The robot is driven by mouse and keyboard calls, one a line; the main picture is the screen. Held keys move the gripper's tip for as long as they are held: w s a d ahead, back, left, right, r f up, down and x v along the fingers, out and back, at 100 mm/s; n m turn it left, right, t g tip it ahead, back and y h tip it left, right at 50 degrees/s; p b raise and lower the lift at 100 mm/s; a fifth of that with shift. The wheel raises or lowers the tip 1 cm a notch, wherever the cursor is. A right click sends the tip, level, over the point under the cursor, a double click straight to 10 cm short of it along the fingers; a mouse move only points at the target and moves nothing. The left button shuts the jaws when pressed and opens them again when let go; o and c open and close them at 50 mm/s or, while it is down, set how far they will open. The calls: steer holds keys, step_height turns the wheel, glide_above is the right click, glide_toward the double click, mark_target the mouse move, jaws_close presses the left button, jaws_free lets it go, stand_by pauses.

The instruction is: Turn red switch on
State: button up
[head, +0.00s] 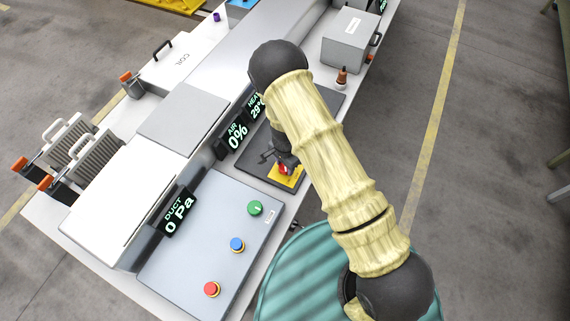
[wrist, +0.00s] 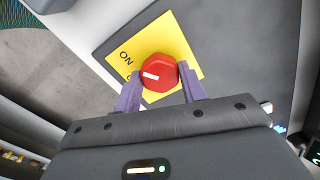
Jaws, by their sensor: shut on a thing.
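The red switch (wrist: 160,66) is a round knob with a white pointer mark on a yellow plate (wrist: 115,48). The plate reads "ON" at upper left; a second label below it is mostly hidden by a finger. The white mark points left, roughly toward the partly hidden label. My gripper (wrist: 160,84) has its two purple fingers on either side of the knob, shut on it. In the head view my gripper (head: 284,162) is over the yellow plate (head: 287,181), and the knob is largely hidden.
A grey panel (head: 205,215) carries a green knob (head: 255,208), a blue button (head: 237,244) and a red button (head: 211,289). Displays (head: 237,136) reading "AIR 0%" stand left of my gripper. A brown-and-black object (head: 342,77) and a grey box (head: 348,42) stand farther back.

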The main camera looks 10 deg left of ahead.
steer(key=shift+a+m, duration=0.1)
steer(key=shift+m, duration=0.5)
steer(key=o, duration=1)
steer(key=shift+r, duration=0.5)
step_height(320, 180, up, 16)
steer(key=shift+r+b, duration=0.2)
steer(key=shift+b, duration=0.95)
